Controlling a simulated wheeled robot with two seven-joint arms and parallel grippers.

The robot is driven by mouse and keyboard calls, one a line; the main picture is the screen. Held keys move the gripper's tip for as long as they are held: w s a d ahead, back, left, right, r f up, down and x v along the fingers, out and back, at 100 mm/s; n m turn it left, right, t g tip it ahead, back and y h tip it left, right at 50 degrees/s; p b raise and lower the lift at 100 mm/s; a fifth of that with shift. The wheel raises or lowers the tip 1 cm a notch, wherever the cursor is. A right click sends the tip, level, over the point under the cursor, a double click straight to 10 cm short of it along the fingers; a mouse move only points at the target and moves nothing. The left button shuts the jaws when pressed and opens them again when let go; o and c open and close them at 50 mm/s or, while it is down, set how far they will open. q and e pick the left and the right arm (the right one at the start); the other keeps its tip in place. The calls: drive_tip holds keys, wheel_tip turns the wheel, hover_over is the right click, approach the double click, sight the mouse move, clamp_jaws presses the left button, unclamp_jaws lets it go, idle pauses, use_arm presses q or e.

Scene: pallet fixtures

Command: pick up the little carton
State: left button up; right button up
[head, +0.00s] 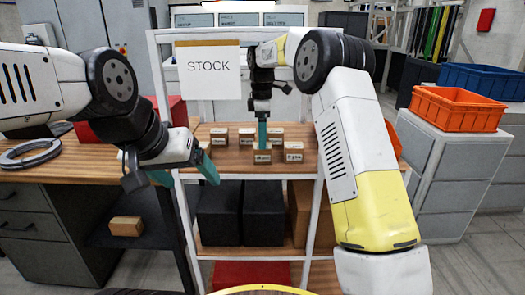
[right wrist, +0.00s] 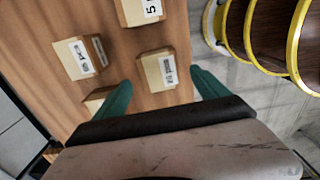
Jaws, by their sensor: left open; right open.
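Several little brown cartons with white labels stand on the wooden shelf (head: 230,166) under the STOCK sign; one front carton (head: 262,157) is just below my right gripper (head: 262,132). In the right wrist view my right gripper (right wrist: 160,88) is open, with its teal fingers apart. A carton (right wrist: 157,71) shows in the gap, slightly beyond the fingertips; I cannot tell the height between them. Another carton (right wrist: 98,98) is partly hidden by the left-hand finger. My left gripper (head: 184,173) is open and empty, in front of the shelf's left post.
Other cartons (right wrist: 80,58) stand close by. White rack posts (head: 317,215) flank the shelf, and dark bins (head: 263,212) stand below. A lone carton (head: 125,226) lies on a low dark surface. An orange crate (head: 458,108) sits on drawers at right.

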sight(263, 153)
wheel_tip(263, 153, down, 6)
drive_tip(key=shift+w+a+f, duration=0.1)
drive_tip(key=shift+a+f, duration=0.05)
drive_tip(key=shift+f, duration=0.05)
drive_tip(key=shift+c, duration=0.2)
drive_tip(key=c, duration=1.6)
drive_tip(key=shift+o, duration=0.2)
drive_tip(key=shift+r, duration=0.1)
